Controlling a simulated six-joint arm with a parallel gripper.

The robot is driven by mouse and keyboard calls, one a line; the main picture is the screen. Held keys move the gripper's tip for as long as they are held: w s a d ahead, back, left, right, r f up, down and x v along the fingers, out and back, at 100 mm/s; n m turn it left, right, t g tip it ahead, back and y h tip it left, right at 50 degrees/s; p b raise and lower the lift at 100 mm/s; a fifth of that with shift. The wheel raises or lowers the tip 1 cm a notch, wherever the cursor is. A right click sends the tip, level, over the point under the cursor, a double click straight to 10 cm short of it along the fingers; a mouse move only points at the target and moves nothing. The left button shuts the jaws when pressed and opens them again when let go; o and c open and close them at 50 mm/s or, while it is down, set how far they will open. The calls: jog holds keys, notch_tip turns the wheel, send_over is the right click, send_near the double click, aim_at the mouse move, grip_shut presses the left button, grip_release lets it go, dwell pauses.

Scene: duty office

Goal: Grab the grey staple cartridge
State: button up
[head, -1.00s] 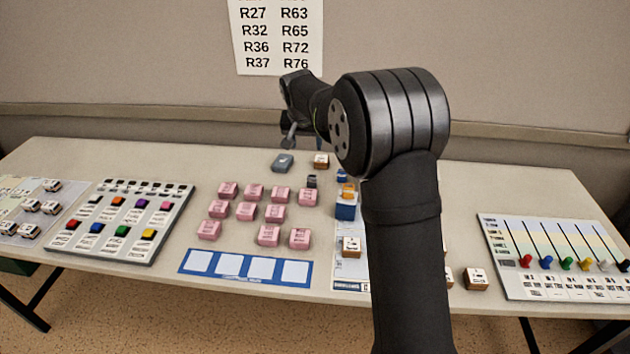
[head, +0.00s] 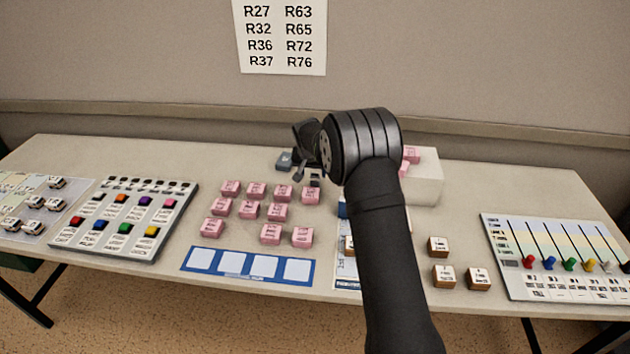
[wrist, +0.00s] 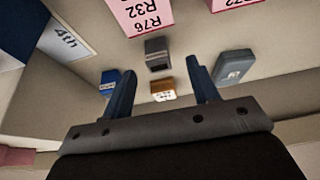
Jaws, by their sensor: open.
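A small dark grey block with a white label, which looks like the grey staple cartridge (wrist: 157,55), lies on the table in the wrist view. It shows as a small dark shape (head: 315,181) behind the pink blocks in the head view. My gripper (wrist: 160,66) is open and empty, its two fingers apart. In the wrist view the cartridge appears between and just beyond the fingertips; I cannot tell the height gap. In the head view my gripper (head: 304,174) hangs over the back of the table, partly hidden by my wrist.
A wooden block (wrist: 163,91), a blue block (wrist: 109,82) and a flat slate-grey case (wrist: 233,67) lie near the cartridge. Several pink blocks (head: 256,191) stand in front. A white box (head: 425,180) is right of my arm.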

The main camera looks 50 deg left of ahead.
aim_at(315, 177)
jog(key=shift+x, duration=2.65)
jog(key=shift+d, duration=0.15)
jog(key=c, duration=1.1)
jog(key=shift+o, duration=0.2)
jog(key=shift+w+r, duration=0.1)
jog(key=shift+r, duration=0.05)
